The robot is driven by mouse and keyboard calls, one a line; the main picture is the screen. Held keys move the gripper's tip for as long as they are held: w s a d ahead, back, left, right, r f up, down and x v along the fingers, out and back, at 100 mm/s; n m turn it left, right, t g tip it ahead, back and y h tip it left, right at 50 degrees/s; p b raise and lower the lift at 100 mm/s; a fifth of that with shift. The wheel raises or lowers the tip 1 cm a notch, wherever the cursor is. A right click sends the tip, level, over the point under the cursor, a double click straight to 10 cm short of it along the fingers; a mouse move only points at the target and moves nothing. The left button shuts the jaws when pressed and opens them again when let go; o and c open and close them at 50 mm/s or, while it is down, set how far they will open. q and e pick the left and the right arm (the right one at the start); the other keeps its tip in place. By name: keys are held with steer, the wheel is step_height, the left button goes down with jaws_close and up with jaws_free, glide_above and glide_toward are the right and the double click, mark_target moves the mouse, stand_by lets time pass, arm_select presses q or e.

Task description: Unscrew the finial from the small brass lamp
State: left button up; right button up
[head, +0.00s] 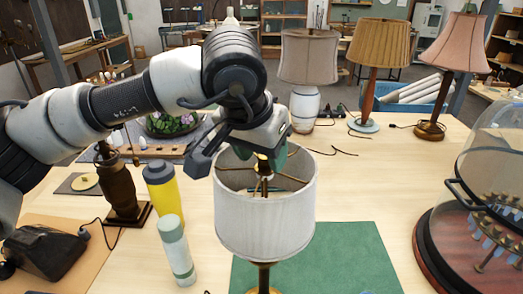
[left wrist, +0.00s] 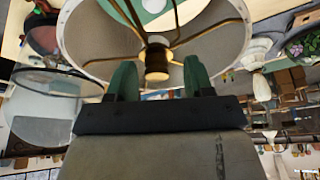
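The small brass lamp (head: 263,276) stands upright near the middle of the table, with a white drum shade (head: 265,222) open at the top. Brass spokes meet at the shade's centre. The finial (left wrist: 157,62), a small brass knob, shows there in the left wrist view. My left gripper (head: 263,163) is over the shade's top opening in the head view. In the left wrist view its two green fingertips (left wrist: 160,80) are apart, one on each side of the finial, with visible gaps. The gripper partly hides the finial in the head view. My right gripper is in neither view.
A green mat (head: 350,255) lies around the lamp's base. A yellow bottle (head: 163,190), a pale green-capped bottle (head: 178,258) and a dark brown lamp base (head: 119,185) stand to the left. A glass dome (head: 495,165) stands at the right. Several shaded lamps stand behind.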

arm_select(q)
steer(key=c, duration=0.8)
steer(key=shift+f+n+b, duration=0.2)
steer(key=shift+n+b, duration=0.4)
steer(key=shift+b, duration=0.1)
steer(key=shift+n+y+b, duration=0.35)
steer(key=shift+n+y, duration=0.05)
steer(key=shift+n, duration=0.3)
steer(key=n+y+b, duration=0.1)
steer(key=n, duration=0.1)
steer(key=shift+d+r+n+t, duration=0.1)
steer(key=shift+d+n+t, duration=0.05)
steer(key=shift+n+t, duration=0.2)
steer(key=shift+s+d+r+n+y, duration=0.1)
steer(key=shift+n+y, duration=0.4)
steer(key=shift+n, duration=0.65)
steer(key=shift+n, duration=0.4)
